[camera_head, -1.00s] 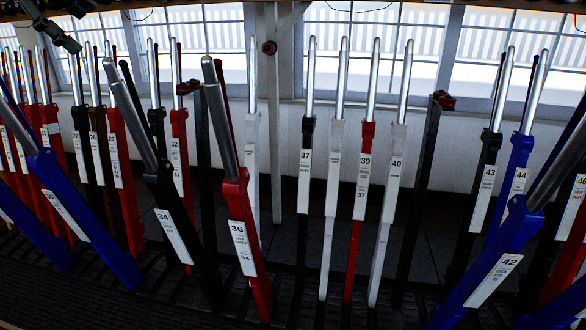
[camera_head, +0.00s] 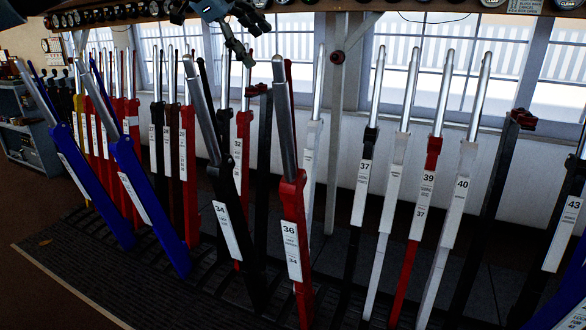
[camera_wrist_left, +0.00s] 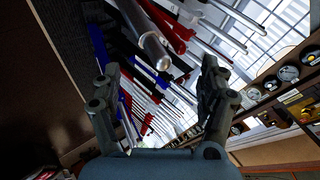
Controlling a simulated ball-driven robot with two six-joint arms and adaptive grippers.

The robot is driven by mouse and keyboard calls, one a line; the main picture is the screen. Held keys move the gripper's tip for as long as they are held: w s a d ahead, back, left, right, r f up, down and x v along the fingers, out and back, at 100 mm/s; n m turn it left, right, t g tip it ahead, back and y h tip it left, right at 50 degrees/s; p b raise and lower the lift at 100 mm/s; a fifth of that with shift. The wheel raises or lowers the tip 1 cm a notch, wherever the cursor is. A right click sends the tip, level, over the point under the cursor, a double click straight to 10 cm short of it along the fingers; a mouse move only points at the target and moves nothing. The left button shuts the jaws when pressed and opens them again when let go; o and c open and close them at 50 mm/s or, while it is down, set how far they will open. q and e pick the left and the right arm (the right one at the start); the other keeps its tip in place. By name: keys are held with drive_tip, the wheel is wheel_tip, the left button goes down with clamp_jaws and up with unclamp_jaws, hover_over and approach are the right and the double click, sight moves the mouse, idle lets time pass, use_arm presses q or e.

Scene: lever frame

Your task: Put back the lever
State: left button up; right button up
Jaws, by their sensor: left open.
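Several levers with silver handles stand in a row. Black lever 34 (camera_head: 228,225) and red lever 36 (camera_head: 294,235) lean out towards me, as do two blue levers (camera_head: 145,200) on the left. A blue lever (camera_head: 562,300) shows at the lower right edge. White lever 40 (camera_head: 450,215) and red lever 39 (camera_head: 424,200) stand further back. My left gripper (camera_head: 238,30) is at the top, above the handles of 34 and 36. In the left wrist view the gripper (camera_wrist_left: 158,82) is open and empty. A thick silver handle (camera_wrist_left: 152,48) shows beyond its fingers, apart from them. My right gripper is out of view.
A shelf with round dials (camera_head: 85,18) runs along the top, close to my left gripper. Windows (camera_head: 400,60) and a white post (camera_head: 336,120) are behind the levers. A cabinet (camera_head: 28,130) stands at far left. Floor is clear at lower left.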

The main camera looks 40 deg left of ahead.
sight(283, 75)
use_arm(q)
drive_tip(key=p+x, duration=0.3)
drive_tip(key=x, duration=0.7)
drive_tip(key=shift+d, duration=0.1)
drive_tip(key=shift+w+f, duration=0.2)
drive_tip(key=shift+f, duration=0.2)
drive_tip(key=shift+o, duration=0.5)
drive_tip(key=shift+r, duration=0.15)
drive_tip(key=c, duration=1.1)
drive_tip(key=shift+w, duration=0.1)
drive_tip(key=c, duration=0.4)
drive_tip(key=shift+c, duration=0.3)
drive_tip(key=shift+r, duration=0.1)
